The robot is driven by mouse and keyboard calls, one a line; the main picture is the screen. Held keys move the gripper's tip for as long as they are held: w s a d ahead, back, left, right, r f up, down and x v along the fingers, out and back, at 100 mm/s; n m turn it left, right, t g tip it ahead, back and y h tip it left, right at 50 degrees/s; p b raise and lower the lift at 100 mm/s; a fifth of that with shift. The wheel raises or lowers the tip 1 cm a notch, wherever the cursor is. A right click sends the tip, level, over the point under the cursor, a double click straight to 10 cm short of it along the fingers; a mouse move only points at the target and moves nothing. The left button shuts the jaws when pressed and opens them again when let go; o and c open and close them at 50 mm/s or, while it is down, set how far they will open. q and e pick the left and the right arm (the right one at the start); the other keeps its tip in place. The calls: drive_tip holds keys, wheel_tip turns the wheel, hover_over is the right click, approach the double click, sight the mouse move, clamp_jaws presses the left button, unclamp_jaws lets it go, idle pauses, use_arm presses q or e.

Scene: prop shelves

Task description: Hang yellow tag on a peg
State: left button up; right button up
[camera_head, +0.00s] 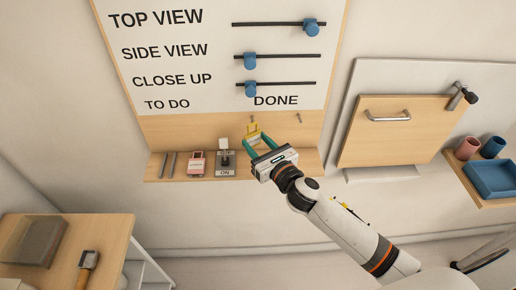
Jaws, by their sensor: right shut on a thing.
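The yellow tag (253,130) is at the wooden strip below the white board, between the green fingertips of my right gripper (258,141). My right gripper is shut on it. A small peg (252,118) shows at the tag's top edge; I cannot tell whether the tag's hole is around it. A second peg (299,118) sticks out to the right and is bare. My left gripper is not in view.
The ledge (175,174) below holds dark sticks, a red-and-white item (196,164) and an ON switch box (226,165). Blue sliders (250,61) sit on the white board (200,50) above. A hinged wooden panel (390,140) with a handle is at right.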

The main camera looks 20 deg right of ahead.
sight(259, 138)
drive_tip(key=shift+w+d+f+b, duration=0.1)
drive_tip(key=shift+w+d+b, duration=0.15)
drive_tip(key=shift+w, duration=0.55)
drive_tip(key=shift+w+d+f+b, duration=0.1)
drive_tip(key=shift+w+d, duration=0.1)
drive_tip(key=shift+w, duration=0.55)
drive_tip(key=shift+w+d+f+b, duration=0.2)
drive_tip(key=shift+w+f+b, duration=0.2)
drive_tip(key=shift+w, duration=0.2)
drive_tip(key=o, duration=0.8)
drive_tip(key=shift+o, duration=1.2)
drive_tip(key=shift+a, duration=0.15)
drive_tip(key=shift+r, duration=0.1)
drive_tip(key=shift+d, duration=0.2)
